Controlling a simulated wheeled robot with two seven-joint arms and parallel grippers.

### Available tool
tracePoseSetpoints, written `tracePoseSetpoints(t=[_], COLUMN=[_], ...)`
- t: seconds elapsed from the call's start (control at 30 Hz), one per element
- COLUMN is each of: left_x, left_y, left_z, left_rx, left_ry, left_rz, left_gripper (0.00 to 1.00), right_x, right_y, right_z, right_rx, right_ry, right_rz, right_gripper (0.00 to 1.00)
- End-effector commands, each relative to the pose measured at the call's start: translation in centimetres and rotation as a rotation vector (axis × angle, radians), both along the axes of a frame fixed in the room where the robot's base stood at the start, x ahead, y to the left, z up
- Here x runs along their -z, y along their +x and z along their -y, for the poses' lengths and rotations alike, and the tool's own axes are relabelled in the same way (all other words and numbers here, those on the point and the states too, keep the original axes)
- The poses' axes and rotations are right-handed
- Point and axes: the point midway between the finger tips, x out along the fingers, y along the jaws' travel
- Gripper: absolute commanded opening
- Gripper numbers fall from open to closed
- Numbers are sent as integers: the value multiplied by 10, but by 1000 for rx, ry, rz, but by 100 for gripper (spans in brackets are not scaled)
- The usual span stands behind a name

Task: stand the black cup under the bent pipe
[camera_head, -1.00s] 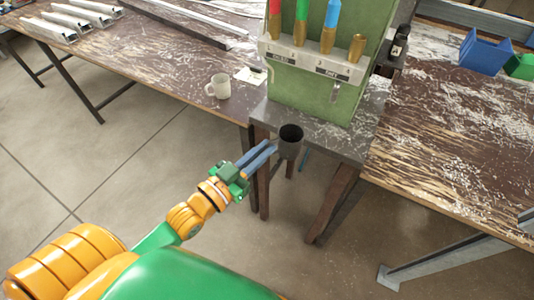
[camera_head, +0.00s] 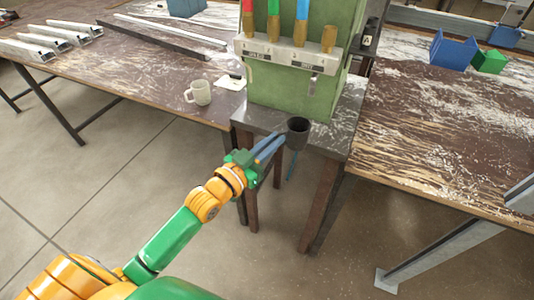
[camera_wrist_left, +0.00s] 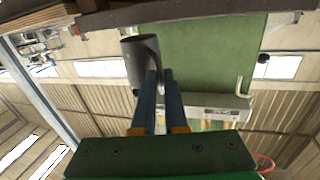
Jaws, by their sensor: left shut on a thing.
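The black cup (camera_head: 298,135) is upright at the front edge of the small metal-topped table, with its open mouth up. My left gripper (camera_head: 283,143) is shut on it from the left. In the left wrist view the cup (camera_wrist_left: 140,62) is at the tips of the blue fingers (camera_wrist_left: 161,85), with part of its side hidden by them. The bent pipe (camera_head: 312,86) hangs from the front of the green dispenser (camera_head: 275,88), behind and above the cup. My right gripper is not in view.
A pale mug (camera_head: 201,93) and a paper (camera_head: 232,82) are on the left bench. A blue bin (camera_head: 453,49) and a green bin (camera_head: 489,60) stand on the right bench. The small table's top (camera_head: 337,125) is bare before the dispenser.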

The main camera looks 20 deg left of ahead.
Motion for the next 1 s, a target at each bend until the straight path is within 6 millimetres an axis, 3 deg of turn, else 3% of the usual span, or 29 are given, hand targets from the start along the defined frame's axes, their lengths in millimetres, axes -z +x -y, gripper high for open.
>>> tracePoseSetpoints(t=[0.07, 0.6, 1.0], left_x=[5, 7, 5], left_y=[9, 66, 77], left_z=[0, 2, 3], left_rx=[0, 0, 0], left_ry=[-1, 0, 0], left_rz=[3, 2, -1], left_gripper=[0, 0, 0], right_x=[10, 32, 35], right_y=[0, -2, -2], right_z=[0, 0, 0], right_rx=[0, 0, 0], right_ry=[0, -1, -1], right_rz=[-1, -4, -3], right_gripper=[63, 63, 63])
